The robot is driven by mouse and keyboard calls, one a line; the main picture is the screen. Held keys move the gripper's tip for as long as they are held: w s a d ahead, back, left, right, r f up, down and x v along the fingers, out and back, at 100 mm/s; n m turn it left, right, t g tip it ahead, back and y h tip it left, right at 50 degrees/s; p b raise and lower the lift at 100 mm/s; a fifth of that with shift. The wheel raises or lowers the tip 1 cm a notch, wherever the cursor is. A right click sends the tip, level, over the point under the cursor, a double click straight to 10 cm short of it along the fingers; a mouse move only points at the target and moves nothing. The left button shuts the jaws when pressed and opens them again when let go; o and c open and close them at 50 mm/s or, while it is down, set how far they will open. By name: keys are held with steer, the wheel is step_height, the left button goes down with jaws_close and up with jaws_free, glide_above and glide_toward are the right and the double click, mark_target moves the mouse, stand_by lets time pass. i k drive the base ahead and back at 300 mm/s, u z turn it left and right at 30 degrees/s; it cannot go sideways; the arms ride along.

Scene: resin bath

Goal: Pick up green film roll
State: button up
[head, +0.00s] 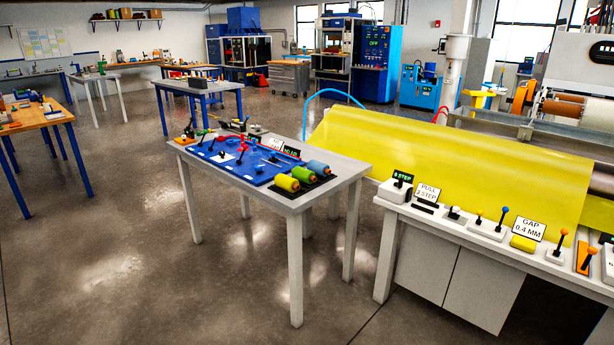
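A green film roll (301,174) lies near the front right end of a white table (310,196) in the head view. It lies on a dark base between a yellow roll (287,184) on its left and a blue roll (317,167) on its right. The rolls are close together; I cannot tell whether they touch. My gripper is not in view.
Left of the rolls, a blue mat (232,168) holds small levers and labels. Grey floor (130,250) is open at the front left.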

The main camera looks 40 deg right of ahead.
mark_target(304, 175)
steer(key=u, duration=0.05)
steer(key=i, duration=1)
steer(key=z, duration=0.05)
